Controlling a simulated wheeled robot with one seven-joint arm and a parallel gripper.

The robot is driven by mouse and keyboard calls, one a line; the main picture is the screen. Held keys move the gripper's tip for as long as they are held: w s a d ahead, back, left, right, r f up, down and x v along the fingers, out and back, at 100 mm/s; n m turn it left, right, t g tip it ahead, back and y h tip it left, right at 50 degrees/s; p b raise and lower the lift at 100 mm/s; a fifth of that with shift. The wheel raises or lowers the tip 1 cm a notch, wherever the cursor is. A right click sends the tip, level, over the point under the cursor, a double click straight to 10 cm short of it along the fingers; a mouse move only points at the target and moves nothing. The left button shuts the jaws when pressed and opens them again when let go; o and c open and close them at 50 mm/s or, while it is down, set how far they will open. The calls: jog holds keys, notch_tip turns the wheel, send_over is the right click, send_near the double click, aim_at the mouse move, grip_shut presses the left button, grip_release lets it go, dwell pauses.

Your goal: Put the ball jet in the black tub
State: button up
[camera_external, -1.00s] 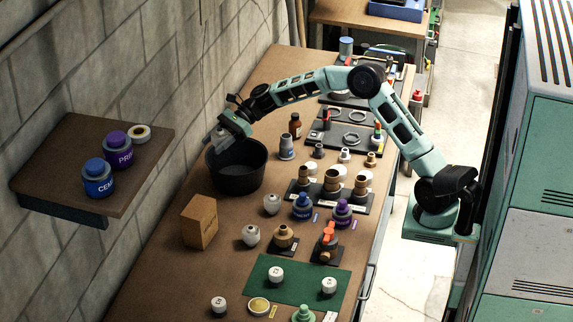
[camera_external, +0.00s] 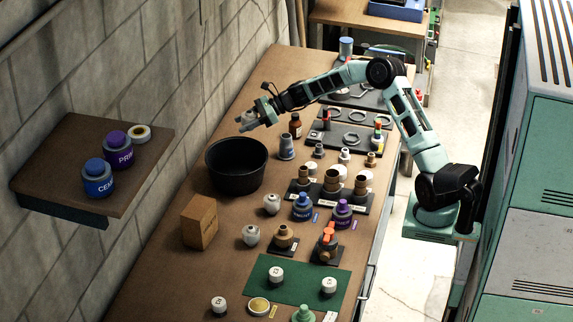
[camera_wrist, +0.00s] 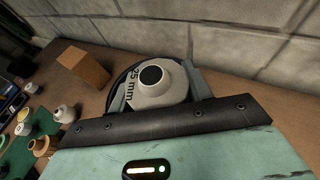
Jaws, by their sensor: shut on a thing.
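My gripper (camera_external: 254,117) is shut on a whitish ball jet (camera_external: 247,122), held in the air above the bench. In the wrist view the jet (camera_wrist: 160,84) is marked "25 mm", has a dark round hole and sits between the fingers. The black tub (camera_external: 237,183) stands on the bench near the wall, and its inside looks empty. In the wrist view the tub (camera_wrist: 118,80) is mostly hidden behind the jet and gripper.
A cardboard box (camera_external: 200,223) and two similar whitish pieces (camera_external: 272,204) stand in front of the tub. A grey fitting (camera_external: 286,147) and a brown bottle (camera_external: 295,126) are close to its right. A wall shelf (camera_external: 150,150) with jars juts out at left.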

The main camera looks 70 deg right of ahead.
notch_tip(320, 180, down, 9)
jog(key=shift+f+p, duration=0.15)
jog(key=shift+p, duration=0.2)
jog(key=shift+f, duration=0.1)
jog(key=shift+f+b, duration=0.4)
jog(key=shift+f, duration=0.1)
jog(key=o, duration=1)
jog(key=shift+f, duration=0.1)
jog(key=shift+c, duration=0.2)
jog(key=r+v, duration=0.1)
jog(key=v, duration=1.1)
jog(key=shift+r+b, duration=0.3)
jog(key=shift+b, duration=0.05)
